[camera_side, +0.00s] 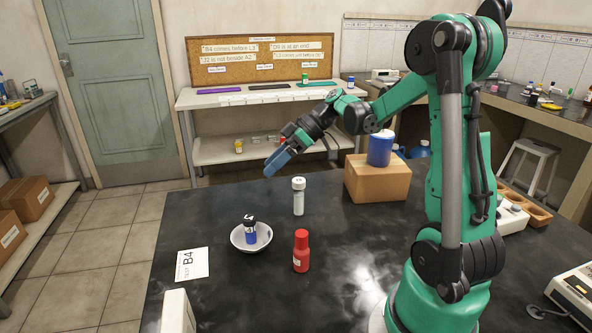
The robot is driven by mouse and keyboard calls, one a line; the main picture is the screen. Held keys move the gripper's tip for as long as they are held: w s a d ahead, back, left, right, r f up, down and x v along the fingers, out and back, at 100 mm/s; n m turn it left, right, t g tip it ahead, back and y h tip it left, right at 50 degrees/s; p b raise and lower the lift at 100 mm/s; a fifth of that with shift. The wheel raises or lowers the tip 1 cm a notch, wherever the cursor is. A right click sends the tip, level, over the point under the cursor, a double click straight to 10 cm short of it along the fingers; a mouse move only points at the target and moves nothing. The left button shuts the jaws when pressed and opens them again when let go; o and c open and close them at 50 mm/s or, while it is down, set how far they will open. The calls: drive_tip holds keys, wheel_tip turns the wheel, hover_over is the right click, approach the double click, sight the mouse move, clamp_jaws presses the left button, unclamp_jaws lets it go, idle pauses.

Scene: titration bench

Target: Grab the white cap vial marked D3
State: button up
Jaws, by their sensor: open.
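A clear, pale vial with a white cap (298,196) stands upright on the black bench, behind the red bottle. Marks show on its cap, but I cannot read whether they say D3. My gripper (272,166) is in the air, above and to the left of the vial, apart from it. It points down and left, its blue fingers are open, and nothing shows between them.
A red bottle (301,252) stands in front of the vial. A cardboard box (376,184) bears a blue jar (380,150). A B4 card (192,264) lies at left.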

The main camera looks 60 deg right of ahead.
sight(296, 186)
drive_tip(key=d+n, duration=0.1)
drive_tip(key=d, duration=0.1)
drive_tip(key=s+d+n+t+y, duration=0.1)
drive_tip(key=d, duration=0.1)
drive_tip(key=d+f+n+t+y, duration=0.1)
drive_tip(key=d, duration=0.1)
drive_tip(key=shift+s+d, duration=0.4)
drive_tip(key=shift+s+d+f+t, duration=0.1)
drive_tip(key=shift+s+d+t, duration=0.1)
drive_tip(key=shift+d+t, duration=0.15)
drive_tip(key=shift+d+f+n, duration=0.1)
drive_tip(key=shift+f+n, duration=0.2)
drive_tip(key=shift+f, duration=0.1)
wheel_tip(296, 186, down, 3)
drive_tip(key=shift+f, duration=0.2)
drive_tip(key=f, duration=0.1)
drive_tip(key=a+f, duration=0.1)
drive_tip(key=w+f, duration=0.1)
drive_tip(key=shift+a+f, duration=0.2)
drive_tip(key=shift+f, duration=0.05)
drive_tip(key=shift+w+a+f, duration=0.2)
drive_tip(key=shift+w+a, duration=0.15)
drive_tip(key=shift+w, duration=0.1)
clamp_jaws()
